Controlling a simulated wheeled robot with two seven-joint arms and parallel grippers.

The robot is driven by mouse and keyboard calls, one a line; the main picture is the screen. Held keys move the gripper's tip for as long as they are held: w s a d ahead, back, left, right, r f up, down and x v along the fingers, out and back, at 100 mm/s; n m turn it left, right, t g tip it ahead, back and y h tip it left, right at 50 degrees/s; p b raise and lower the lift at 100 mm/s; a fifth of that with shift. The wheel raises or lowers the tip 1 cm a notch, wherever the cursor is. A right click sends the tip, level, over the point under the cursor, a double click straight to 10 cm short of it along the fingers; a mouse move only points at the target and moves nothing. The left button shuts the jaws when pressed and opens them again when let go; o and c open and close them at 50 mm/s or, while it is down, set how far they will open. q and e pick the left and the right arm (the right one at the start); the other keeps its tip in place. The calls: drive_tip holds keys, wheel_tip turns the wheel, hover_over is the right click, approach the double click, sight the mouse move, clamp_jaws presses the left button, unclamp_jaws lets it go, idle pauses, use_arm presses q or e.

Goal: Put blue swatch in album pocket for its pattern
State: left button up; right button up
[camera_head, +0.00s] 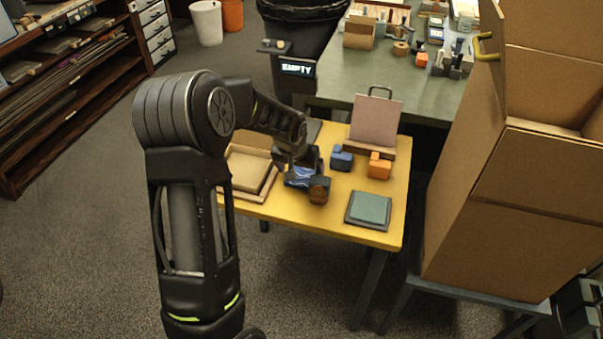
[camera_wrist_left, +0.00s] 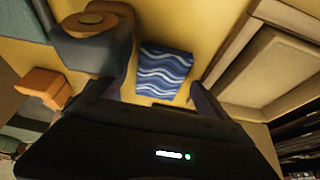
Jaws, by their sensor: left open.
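The blue swatch (camera_wrist_left: 164,70) has white wavy lines. It lies flat on the yellow table (camera_head: 285,212). In the head view a bit of its blue (camera_head: 299,178) shows beneath my left gripper (camera_head: 303,172), which hides the rest. In the left wrist view my left gripper (camera_wrist_left: 166,88) is open, with one finger on each side of the swatch's near end. I see no clear grip on it. I cannot make out an album pocket. My right gripper is not in view.
A framed wooden tray (camera_head: 236,186) is left of the gripper. A dark block with a round wooden top (camera_head: 319,188) is close by. Blue (camera_head: 342,160) and orange (camera_head: 379,168) blocks, a green pad (camera_head: 370,208) and an upright board (camera_head: 375,122) are rightward. A large cardboard box (camera_head: 500,215) stands right.

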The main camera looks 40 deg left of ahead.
sight(300, 175)
use_arm(q)
drive_tip(key=shift+w+a+f, duration=0.1)
drive_tip(key=shift+w+f, duration=0.05)
drive_tip(key=shift+f, duration=0.25)
drive_tip(key=c, duration=1.6)
wheel_tip(300, 175, up, 10)
idle(0.6)
